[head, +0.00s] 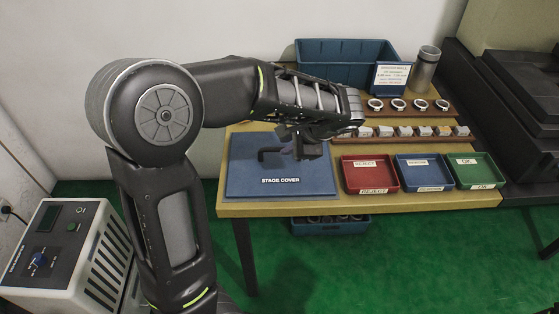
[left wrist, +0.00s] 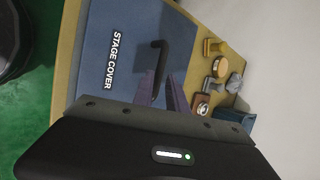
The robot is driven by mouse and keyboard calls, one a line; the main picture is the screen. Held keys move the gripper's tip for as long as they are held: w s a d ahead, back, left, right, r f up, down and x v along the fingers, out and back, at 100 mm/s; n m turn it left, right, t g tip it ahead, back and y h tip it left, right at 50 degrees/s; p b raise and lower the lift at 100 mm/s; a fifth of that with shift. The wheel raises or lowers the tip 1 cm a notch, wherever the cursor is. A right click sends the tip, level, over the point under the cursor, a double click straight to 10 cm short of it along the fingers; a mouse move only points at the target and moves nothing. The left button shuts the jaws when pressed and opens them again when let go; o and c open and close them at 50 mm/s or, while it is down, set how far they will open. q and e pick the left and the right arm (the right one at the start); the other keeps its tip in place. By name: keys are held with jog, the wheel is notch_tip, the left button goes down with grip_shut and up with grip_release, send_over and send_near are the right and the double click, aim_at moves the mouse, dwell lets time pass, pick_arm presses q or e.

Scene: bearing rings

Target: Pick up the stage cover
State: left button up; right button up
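The stage cover (head: 248,182) is a flat blue panel with white lettering, lying on the left end of the wooden table. A dark bar handle (head: 271,152) stands on it. The cover (left wrist: 118,30) and handle (left wrist: 161,58) also show in the left wrist view. My left gripper (head: 301,149) is over the back right part of the cover, near the handle. In the left wrist view its two purplish fingers (left wrist: 163,92) are apart, with the handle's near end between or just beyond them. I cannot tell if they touch it. My right gripper is out of view.
Red (head: 368,174), blue (head: 425,173) and green (head: 475,171) trays stand right of the cover. Behind them are a rack of metal blocks (head: 405,131), a row of rings (head: 398,104), a blue bin (head: 330,62) and a metal cylinder (head: 425,68).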

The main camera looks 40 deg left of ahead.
aim_at(280, 148)
pick_arm(q)
jog(key=shift+x, duration=2.65)
jog(key=shift+c, duration=0.6)
grip_shut()
